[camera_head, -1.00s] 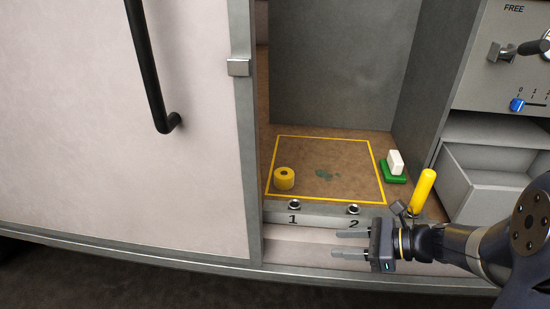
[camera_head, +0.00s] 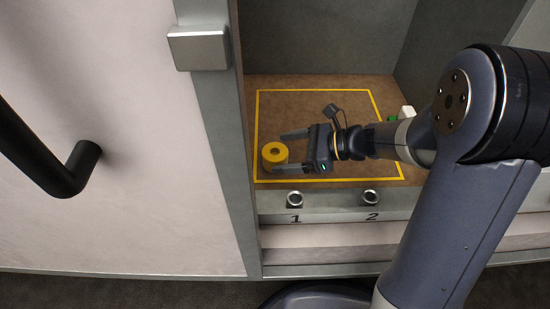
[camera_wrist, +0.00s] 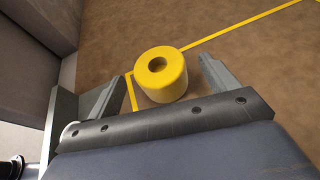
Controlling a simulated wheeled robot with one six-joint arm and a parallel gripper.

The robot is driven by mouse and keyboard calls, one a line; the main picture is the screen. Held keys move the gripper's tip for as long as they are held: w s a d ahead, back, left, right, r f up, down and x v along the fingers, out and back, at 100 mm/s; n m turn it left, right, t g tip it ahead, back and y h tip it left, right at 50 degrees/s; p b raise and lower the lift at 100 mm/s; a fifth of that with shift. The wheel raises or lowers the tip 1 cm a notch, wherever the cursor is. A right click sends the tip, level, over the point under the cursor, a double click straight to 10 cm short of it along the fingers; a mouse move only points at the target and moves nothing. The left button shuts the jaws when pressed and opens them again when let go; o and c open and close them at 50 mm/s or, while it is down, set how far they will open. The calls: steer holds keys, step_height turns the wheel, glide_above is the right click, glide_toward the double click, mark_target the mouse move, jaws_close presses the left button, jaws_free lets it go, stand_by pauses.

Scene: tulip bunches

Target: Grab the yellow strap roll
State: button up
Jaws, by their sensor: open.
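The yellow strap roll (camera_head: 274,155) stands upright on the brown floor of the compartment, at the front left corner of the yellow outlined square. It shows a round hole in its top. My gripper (camera_head: 286,152) is inside the compartment, pointing left, with its fingers near the roll's right side. In the wrist view the roll (camera_wrist: 161,74) lies ahead, between the lines of the two open fingers (camera_wrist: 157,88). The jaws are open and empty. I cannot tell whether a finger touches the roll.
A grey side wall (camera_head: 229,130) stands just left of the roll. A front sill (camera_head: 330,201) with two round knobs runs below the floor. The floor behind the roll is clear.

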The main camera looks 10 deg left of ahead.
mark_target(278, 152)
steer(key=x, duration=0.1)
steer(key=b+x, duration=0.1)
steer(key=x, duration=0.1)
steer(key=b+x, duration=0.1)
steer(key=x, duration=0.1)
steer(key=shift+a+r, duration=0.2)
steer(key=shift+r, duration=0.05)
steer(key=shift+c, duration=0.5)
steer(key=c, duration=1.1)
